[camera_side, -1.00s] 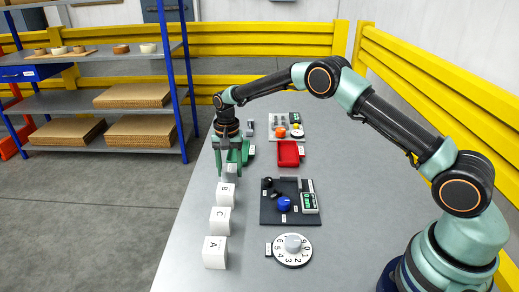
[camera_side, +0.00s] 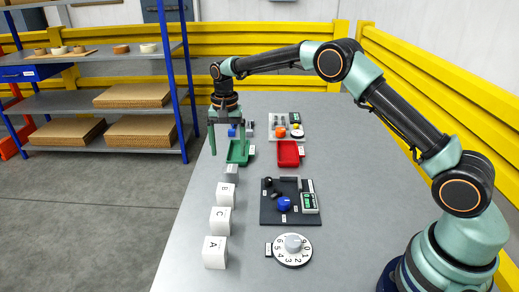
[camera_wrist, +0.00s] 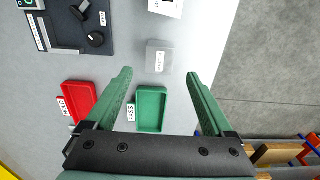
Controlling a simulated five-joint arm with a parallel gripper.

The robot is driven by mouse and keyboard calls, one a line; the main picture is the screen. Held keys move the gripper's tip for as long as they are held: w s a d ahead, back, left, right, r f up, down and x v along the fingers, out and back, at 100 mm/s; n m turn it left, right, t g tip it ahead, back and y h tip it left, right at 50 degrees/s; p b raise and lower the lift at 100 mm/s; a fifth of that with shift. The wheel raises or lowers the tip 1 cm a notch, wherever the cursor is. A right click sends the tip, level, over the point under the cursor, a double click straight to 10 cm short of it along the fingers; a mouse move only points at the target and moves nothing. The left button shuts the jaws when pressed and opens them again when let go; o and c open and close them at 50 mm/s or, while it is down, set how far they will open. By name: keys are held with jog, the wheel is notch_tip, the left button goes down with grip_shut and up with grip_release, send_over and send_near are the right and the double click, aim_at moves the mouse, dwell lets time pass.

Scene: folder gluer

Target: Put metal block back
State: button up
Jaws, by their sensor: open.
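The grey metal block (camera_side: 231,172) stands on the table at the far end of the row of white cubes, just short of the green tray. In the wrist view the block (camera_wrist: 159,50) shows a small label and lies just beyond the fingertips, centred between them. My gripper (camera_side: 227,152) is open and empty, raised above the table near the block and the green tray. Its two green fingers (camera_wrist: 158,73) are spread on either side of the block's line, not touching it.
White lettered cubes B (camera_side: 226,196), C (camera_side: 220,220) and A (camera_side: 215,252) line the left table edge. The green tray (camera_wrist: 151,92) and red tray (camera_side: 288,160) are close by. A black panel (camera_side: 270,212) and a numbered dial (camera_side: 292,259) lie to the right.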

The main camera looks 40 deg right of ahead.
aim_at(230, 168)
jog(key=s+d+r+n+t, duration=0.1)
jog(key=s+r+n, duration=0.1)
jog(key=s+r, duration=0.55)
jog(key=s+d+r+n+t, duration=0.15)
jog(key=s+r, duration=0.25)
jog(key=r, duration=0.6)
jog(key=s+f+n+t, duration=0.1)
jog(key=s+n, duration=0.1)
jog(key=s, duration=0.6)
jog(key=s+d+f+n+t, duration=0.1)
jog(key=s+n+t, duration=0.1)
jog(key=s, duration=0.5)
jog(key=shift+s+f+n, duration=0.25)
jog(key=shift+s+n, duration=0.15)
jog(key=shift+n, duration=0.35)
